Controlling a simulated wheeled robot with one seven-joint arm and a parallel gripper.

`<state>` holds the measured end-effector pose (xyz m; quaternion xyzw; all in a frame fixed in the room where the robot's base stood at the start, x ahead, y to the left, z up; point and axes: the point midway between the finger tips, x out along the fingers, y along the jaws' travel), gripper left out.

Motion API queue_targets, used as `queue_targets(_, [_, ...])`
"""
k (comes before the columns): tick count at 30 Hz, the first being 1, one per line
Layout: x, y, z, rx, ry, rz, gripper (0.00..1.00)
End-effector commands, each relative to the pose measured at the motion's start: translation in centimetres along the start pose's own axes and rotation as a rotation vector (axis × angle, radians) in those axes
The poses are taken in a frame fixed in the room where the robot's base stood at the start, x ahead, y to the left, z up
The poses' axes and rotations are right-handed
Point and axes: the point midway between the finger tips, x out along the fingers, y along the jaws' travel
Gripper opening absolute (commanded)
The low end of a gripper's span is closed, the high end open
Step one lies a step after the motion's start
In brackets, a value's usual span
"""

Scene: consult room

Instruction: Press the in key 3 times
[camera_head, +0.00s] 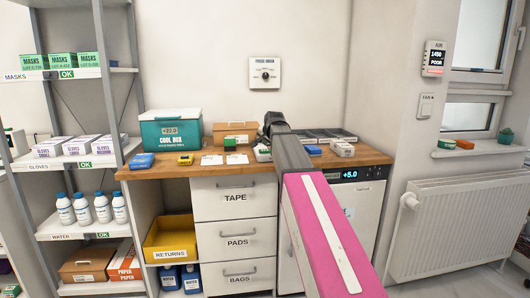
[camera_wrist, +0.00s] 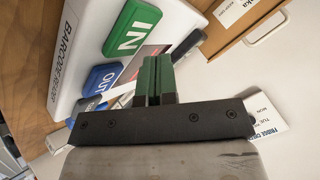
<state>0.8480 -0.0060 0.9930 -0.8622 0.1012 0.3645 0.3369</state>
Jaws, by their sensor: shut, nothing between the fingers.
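The green IN key (camera_wrist: 132,28) is on a white barcode reader (camera_wrist: 75,60) in the wrist view. A blue OUT key (camera_wrist: 102,78) is below it on the same face. My gripper (camera_wrist: 152,62) is shut and empty, its green fingers together. Its tips show just below the IN key in the picture, and I see no contact with it. In the head view my gripper (camera_head: 271,119) is over the wooden counter, and my arm hides part of what lies under it. A small white device with green (camera_head: 262,153) beside the arm may be the reader.
The wooden counter (camera_head: 375,158) also holds a teal cool box (camera_head: 171,135), a cardboard box (camera_head: 228,130), a yellow device (camera_head: 185,159) and a grey tray (camera_head: 318,135). In the wrist view, a cardboard box (camera_wrist: 222,35) and papers (camera_wrist: 264,120) are close to the right.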

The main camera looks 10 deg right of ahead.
Motion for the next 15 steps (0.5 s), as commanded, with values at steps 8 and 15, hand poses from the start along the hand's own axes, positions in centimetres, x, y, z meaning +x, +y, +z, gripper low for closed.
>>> queue_targets(8, [-1.6,-1.2,-1.2,0.0,0.0,0.0,0.0])
queue_targets(15, [-2.9,-2.2,-2.2,0.0,0.001,0.0,0.0])
